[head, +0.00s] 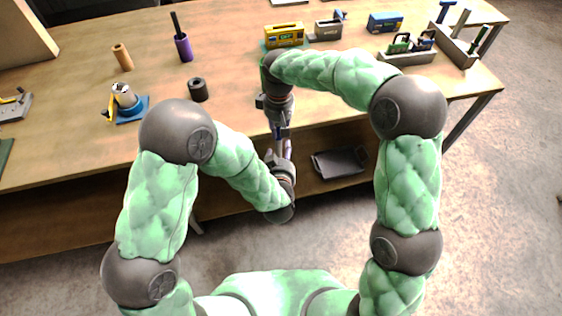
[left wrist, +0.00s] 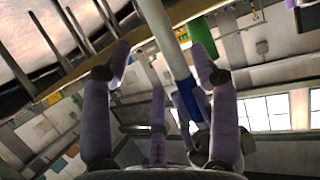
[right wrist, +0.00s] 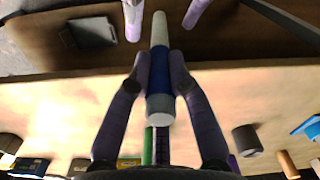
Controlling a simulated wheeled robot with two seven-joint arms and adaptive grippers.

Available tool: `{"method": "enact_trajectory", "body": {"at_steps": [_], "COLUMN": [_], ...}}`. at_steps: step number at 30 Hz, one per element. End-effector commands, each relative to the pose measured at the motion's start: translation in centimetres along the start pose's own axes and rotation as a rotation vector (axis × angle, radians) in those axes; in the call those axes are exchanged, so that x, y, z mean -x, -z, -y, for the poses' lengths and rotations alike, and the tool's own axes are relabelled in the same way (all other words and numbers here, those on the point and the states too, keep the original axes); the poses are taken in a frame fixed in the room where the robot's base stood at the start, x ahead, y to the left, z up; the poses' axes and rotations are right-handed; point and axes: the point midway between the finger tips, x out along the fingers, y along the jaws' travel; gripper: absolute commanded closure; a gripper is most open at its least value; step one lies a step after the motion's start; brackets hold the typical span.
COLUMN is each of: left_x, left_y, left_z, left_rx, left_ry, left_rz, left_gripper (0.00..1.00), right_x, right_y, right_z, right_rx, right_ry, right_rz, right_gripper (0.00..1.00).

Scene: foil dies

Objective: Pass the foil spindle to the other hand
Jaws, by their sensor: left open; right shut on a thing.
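The foil spindle (right wrist: 159,85) is a pale grey rod with a blue middle band. My right gripper (right wrist: 159,72) is shut on the blue part. In the head view my right gripper (head: 281,131) points down, in front of the bench edge. My left gripper (head: 281,157) comes up from below, open. In the left wrist view the spindle (left wrist: 167,38) runs between the spread fingers of my left gripper (left wrist: 162,62), with gaps showing. In the right wrist view those fingertips stand on either side of the spindle's far pale end.
The wooden bench (head: 75,110) lies behind both grippers. On it stand a dark cylinder (head: 198,90), a blue-based device (head: 127,101), a purple holder (head: 183,47), a yellow box (head: 284,36) and a grey tool tray (head: 405,58). A dark tray (head: 340,163) sits on the lower shelf.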

Motion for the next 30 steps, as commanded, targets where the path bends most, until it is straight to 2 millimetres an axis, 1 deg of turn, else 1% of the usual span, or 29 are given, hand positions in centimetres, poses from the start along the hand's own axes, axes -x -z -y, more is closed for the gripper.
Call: {"method": "enact_trajectory", "body": {"at_steps": [1, 3, 9, 15, 22, 23, 24, 26, 27, 29, 30], "left_x": [-1.0, -2.0, -4.2, -5.0, -5.1, -5.0, -5.0, -5.0, -5.0, -5.0, -5.0], "left_y": [0.0, -0.1, 0.0, 0.0, 0.0, 0.0, 0.0, 0.0, 0.0, 0.0, 0.0], "left_z": [0.1, 0.1, 0.0, 0.0, 0.0, 0.0, 0.0, 0.0, 0.0, 0.0, -0.1], "left_rx": [0.002, 0.001, 0.001, 0.000, 0.000, 0.000, 0.000, 0.000, 0.000, -0.001, -0.001], "left_ry": [0.002, 0.002, 0.001, -0.001, -0.001, -0.001, -0.001, -0.001, -0.001, -0.002, -0.002], "left_rz": [0.000, 0.001, 0.000, 0.000, 0.000, 0.000, 0.000, 0.000, 0.000, 0.000, 0.000], "left_gripper": [0.40, 0.40, 0.40, 0.40, 0.40, 0.43, 0.54, 0.71, 0.82, 0.99, 1.00], "right_x": [0.1, 0.1, 0.1, 0.1, 0.1, 0.1, 0.1, 0.1, 0.1, 0.1, 0.1], "right_y": [0.0, 0.0, 0.0, 0.0, 0.0, 0.0, 0.0, 0.0, 0.0, 0.0, 0.1], "right_z": [0.0, 0.0, 0.0, 0.0, 0.0, 0.0, 0.0, 0.0, 0.0, 0.0, 0.1], "right_rx": [0.000, 0.000, 0.000, 0.000, 0.000, 0.000, 0.000, 0.000, 0.000, 0.000, 0.000], "right_ry": [0.000, 0.000, 0.000, 0.000, 0.000, 0.000, 0.000, 0.000, 0.000, 0.001, 0.001], "right_rz": [-0.001, -0.001, -0.001, -0.001, -0.001, -0.001, -0.001, -0.001, -0.001, -0.001, -0.002], "right_gripper": [1.00, 1.00, 1.00, 1.00, 1.00, 1.00, 1.00, 1.00, 1.00, 1.00, 1.00]}}
